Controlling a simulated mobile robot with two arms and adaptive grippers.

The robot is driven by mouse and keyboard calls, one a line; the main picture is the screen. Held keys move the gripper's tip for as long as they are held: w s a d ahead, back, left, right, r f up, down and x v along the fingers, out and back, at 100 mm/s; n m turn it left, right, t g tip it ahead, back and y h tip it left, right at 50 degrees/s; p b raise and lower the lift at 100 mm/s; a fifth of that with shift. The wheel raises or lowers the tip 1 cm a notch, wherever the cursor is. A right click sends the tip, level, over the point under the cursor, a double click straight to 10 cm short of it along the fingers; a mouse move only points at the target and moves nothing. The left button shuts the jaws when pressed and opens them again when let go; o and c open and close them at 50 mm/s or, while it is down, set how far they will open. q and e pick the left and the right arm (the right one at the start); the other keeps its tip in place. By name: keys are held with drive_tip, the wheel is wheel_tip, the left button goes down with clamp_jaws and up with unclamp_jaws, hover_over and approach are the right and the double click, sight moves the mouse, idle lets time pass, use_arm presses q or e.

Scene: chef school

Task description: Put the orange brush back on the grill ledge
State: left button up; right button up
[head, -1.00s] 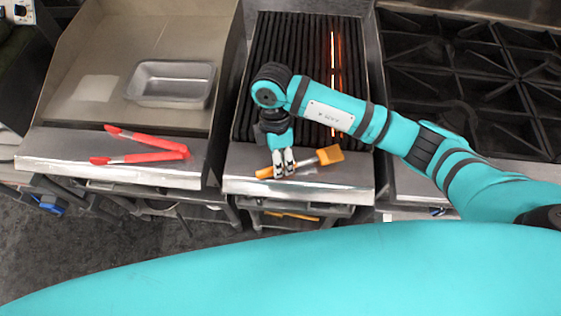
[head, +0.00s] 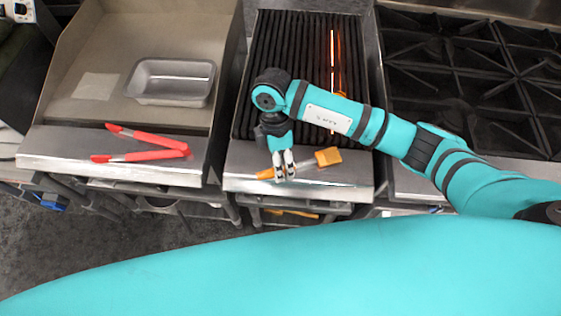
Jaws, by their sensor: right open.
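The orange brush (head: 327,157) lies on the steel ledge (head: 345,177) at the front of the grill. Its orange bristle end points right and its orange handle end shows to the left. My right gripper (head: 284,172) points down at the middle of the brush and hides part of it. Its jaws are open, with the fingers at the brush's shaft; I cannot tell whether they touch it. My left gripper does not show.
The black grill grate (head: 300,50) lies behind the ledge, with a glowing orange streak. Red tongs (head: 150,155) rest on the griddle's front ledge at left, near a metal pan (head: 172,98). A burner stove (head: 470,75) stands at right.

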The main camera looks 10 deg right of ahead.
drive_tip(key=b+v, duration=0.1)
drive_tip(key=v, duration=1)
drive_tip(key=shift+r, duration=0.35)
idle(0.9)
